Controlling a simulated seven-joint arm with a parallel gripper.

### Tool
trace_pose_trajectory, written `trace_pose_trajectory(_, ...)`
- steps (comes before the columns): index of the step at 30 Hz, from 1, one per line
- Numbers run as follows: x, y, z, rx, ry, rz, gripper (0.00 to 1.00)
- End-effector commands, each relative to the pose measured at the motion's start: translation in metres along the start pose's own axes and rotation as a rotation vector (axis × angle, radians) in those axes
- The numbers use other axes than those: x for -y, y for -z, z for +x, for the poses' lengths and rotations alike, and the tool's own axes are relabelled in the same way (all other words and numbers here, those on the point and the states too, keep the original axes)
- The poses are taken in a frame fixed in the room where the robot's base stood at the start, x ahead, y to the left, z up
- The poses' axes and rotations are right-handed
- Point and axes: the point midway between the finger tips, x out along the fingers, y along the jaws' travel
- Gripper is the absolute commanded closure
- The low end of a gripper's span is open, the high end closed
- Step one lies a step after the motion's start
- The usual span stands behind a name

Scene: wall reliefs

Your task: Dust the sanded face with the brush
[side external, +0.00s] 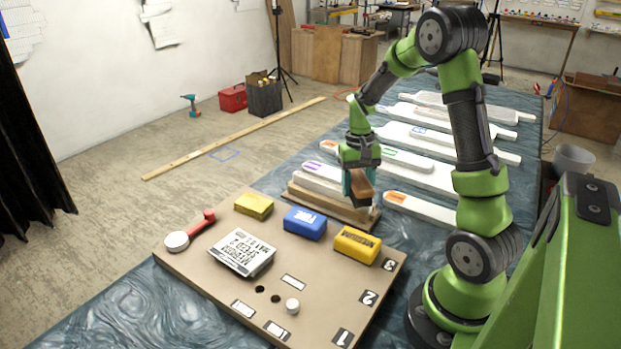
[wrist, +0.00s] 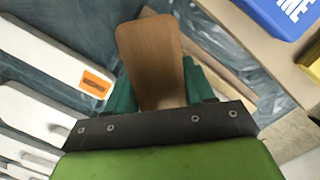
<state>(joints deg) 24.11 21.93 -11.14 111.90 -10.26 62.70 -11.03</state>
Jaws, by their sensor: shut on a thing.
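My gripper (side external: 358,187) has teal fingers shut on the wooden handle of the brush (side external: 364,190). In the wrist view the brush's flat brown wooden end (wrist: 150,50) sticks out between the fingers (wrist: 160,90). Its bristles are not clear in either view. In the side view the brush is over the right end of a wooden holder (side external: 305,197) that bears a white paddle-shaped piece (side external: 318,186) with a purple label. My gripper hides part of this piece. I cannot tell whether the brush touches it, or which face is sanded.
A tan board (side external: 205,262) in front holds a yellow block (side external: 254,205), a blue block (side external: 304,222), another yellow block (side external: 356,245), a white printed pad (side external: 242,252) and a red-handled tool (side external: 190,232). More white paddle pieces (side external: 420,178) lie behind on the blue table.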

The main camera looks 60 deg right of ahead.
Motion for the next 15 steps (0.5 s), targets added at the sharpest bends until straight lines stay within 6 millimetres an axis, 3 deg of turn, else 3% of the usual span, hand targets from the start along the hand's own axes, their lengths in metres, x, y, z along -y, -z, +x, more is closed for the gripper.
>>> trace_pose_trajectory(10,-0.023,-0.023,0.003,0.001,0.000,0.003,0.75)
trace_pose_trajectory(15,-0.022,-0.025,-0.021,-0.004,0.000,-0.001,0.75)
